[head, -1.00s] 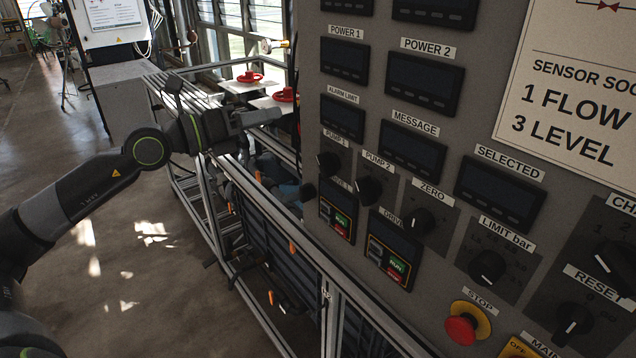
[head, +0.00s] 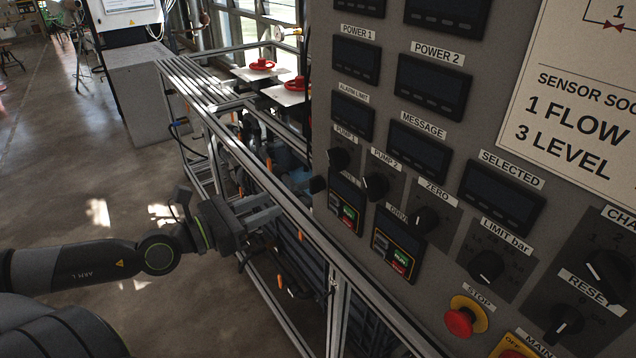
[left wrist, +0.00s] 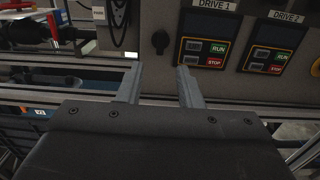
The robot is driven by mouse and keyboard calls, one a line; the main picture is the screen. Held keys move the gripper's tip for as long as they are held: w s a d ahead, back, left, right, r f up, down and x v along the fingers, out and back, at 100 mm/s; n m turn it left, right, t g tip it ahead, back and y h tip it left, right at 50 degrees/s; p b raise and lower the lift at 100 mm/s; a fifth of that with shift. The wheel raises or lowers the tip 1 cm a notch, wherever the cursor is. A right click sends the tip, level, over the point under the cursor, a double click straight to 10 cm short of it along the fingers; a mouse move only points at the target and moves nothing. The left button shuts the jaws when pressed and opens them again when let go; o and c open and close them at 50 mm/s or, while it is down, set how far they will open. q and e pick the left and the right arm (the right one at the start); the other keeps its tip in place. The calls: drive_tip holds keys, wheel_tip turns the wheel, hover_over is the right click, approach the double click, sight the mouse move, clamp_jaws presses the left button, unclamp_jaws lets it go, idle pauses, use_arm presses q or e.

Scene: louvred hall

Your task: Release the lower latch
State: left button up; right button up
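Small orange parts that look like latch handles show on the dark panels in the metal frame in the head view. One is high (head: 269,164), and a lower orange latch (head: 280,282) is near the foot of the panels. My left gripper (head: 268,208) is above and left of the lower one, beside the frame's top rail, with its fingers toward the rail. In the left wrist view the fingers (left wrist: 158,84) are apart with nothing between them. No latch is clearly visible in that view. My right gripper is in neither view.
The grey control panel (head: 388,225) with displays, knobs and a red stop button (head: 460,322) fills the right. The frame's metal rail (head: 318,238) runs along the gripper's right. Red handwheels (head: 262,64) stand behind.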

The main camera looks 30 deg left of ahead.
sight(310, 187)
use_arm(q)
drive_tip(key=p+x, duration=0.6)
drive_tip(key=x, duration=0.4)
drive_tip(key=shift+s, duration=0.1)
drive_tip(key=shift+c, duration=0.6)
clamp_jaws()
idle(0.8)
